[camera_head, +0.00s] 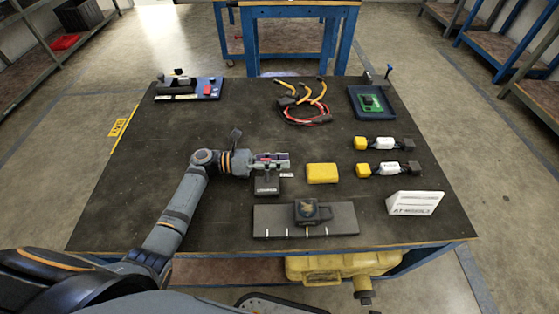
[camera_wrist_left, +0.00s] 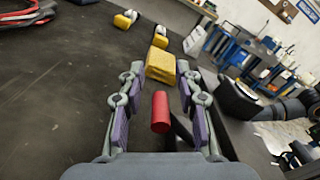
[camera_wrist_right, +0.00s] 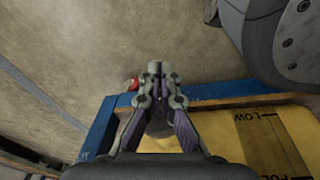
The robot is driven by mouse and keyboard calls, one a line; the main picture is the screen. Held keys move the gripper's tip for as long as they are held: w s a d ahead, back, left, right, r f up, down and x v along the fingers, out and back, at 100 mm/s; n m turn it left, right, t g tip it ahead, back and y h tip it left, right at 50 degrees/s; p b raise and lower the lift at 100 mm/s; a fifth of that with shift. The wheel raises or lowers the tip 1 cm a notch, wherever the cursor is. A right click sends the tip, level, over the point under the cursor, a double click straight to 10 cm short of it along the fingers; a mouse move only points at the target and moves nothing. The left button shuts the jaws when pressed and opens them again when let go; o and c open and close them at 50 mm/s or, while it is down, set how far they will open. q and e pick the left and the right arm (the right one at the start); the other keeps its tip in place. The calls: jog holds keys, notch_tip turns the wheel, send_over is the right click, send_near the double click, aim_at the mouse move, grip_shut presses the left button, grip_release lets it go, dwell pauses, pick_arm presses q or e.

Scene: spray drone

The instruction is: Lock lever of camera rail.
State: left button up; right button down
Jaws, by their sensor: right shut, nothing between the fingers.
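A red cylindrical lever grip (camera_wrist_left: 160,112) stands between the fingers of my left gripper (camera_wrist_left: 160,120) in the left wrist view. The fingers are open, with a gap on each side of the grip. In the head view my left gripper (camera_head: 272,161) is over a small dark block with a label (camera_head: 267,186), and a bit of red shows between its fingers. A grey rail plate (camera_head: 275,222) with white marks lies in front, carrying a black camera-like unit (camera_head: 307,211). My right gripper (camera_wrist_right: 160,72) is shut and empty, low by the table's front edge.
A yellow block (camera_head: 321,173) lies right of my left gripper. A yellow tank (camera_head: 340,267) sits below the table edge.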

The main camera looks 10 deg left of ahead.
pick_arm(q)
grip_shut()
dwell(0.5)
